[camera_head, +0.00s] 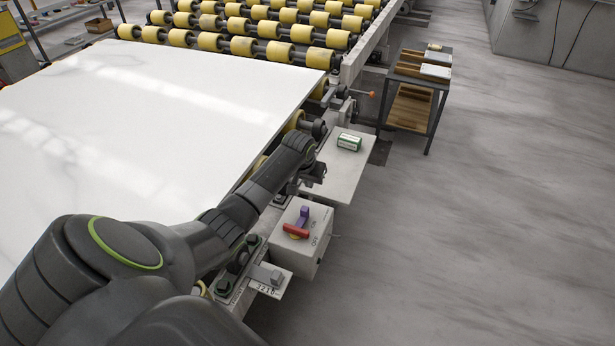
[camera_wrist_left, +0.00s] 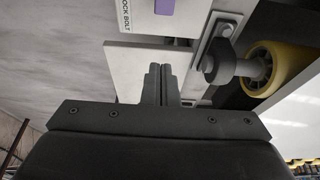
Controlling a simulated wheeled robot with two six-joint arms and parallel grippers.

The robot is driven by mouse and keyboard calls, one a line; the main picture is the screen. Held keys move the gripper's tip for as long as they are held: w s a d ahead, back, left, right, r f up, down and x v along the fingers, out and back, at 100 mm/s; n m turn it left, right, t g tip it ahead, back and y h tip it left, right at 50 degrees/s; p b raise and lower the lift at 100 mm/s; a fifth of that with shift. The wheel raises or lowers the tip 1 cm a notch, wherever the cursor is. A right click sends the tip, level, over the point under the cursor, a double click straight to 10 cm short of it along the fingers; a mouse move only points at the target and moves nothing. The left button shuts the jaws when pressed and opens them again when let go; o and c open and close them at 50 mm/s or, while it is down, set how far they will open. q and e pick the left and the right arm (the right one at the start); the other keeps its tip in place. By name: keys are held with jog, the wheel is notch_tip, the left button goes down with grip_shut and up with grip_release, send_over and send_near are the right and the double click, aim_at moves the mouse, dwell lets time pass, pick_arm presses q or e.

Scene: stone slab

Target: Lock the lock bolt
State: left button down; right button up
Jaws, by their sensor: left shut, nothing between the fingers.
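A grey switch box (camera_head: 284,254) with ON and OFF marks stands beside the slab line in the head view. On its top are a red handle (camera_head: 295,231) and an upright purple tab (camera_head: 303,214). In the left wrist view, a plate (camera_wrist_left: 125,17) reads "OCK BOLT", its first letter cut off, beside a purple patch (camera_wrist_left: 165,7). I cannot tell whether this patch is the same purple part. My left gripper (camera_head: 312,182) is past the switch box, at the grey shelf's near end. In the wrist view its fingers (camera_wrist_left: 163,83) are shut and empty, apart from the purple patch.
A white slab (camera_head: 150,130) lies left of my arm, with yellow rollers (camera_head: 273,50) behind. A green-and-white box (camera_head: 349,141) sits on the grey shelf (camera_head: 338,178). A small cart (camera_head: 411,105) stands farther back. The floor at right is clear.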

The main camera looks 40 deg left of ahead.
pick_arm(q)
jog(key=shift+v, duration=1.2)
pick_arm(e)
jog(key=shift+w, duration=0.6)
jog(key=shift+a, duration=0.1)
jog(key=shift+a, duration=0.1)
